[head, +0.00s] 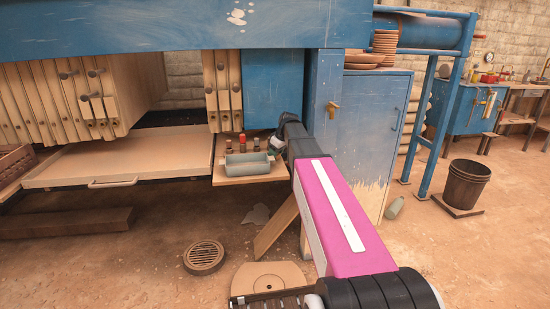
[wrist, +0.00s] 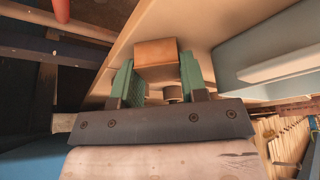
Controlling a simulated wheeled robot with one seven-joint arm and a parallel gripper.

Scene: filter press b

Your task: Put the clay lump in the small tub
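The clay lump is an orange-brown block (wrist: 157,56) between the two green fingers of my gripper (wrist: 158,75) in the wrist view. The fingers lie against its two sides with no gap that I can see, so my gripper looks shut on it. In the head view my gripper (head: 279,142) is at the right end of a small wooden shelf, and the lump cannot be made out there. The small tub is a grey-green trough (head: 247,165) on that shelf, just left of my gripper. In the wrist view the tub (wrist: 268,60) shows at the right, apart from the lump.
Several small bottles with dark and red caps (head: 242,143) stand behind the tub. The shelf (head: 225,180) is narrow. A blue post (head: 323,100) and cabinet (head: 365,130) stand close right of my gripper. A wide wooden tray (head: 130,160) lies left under the press plates.

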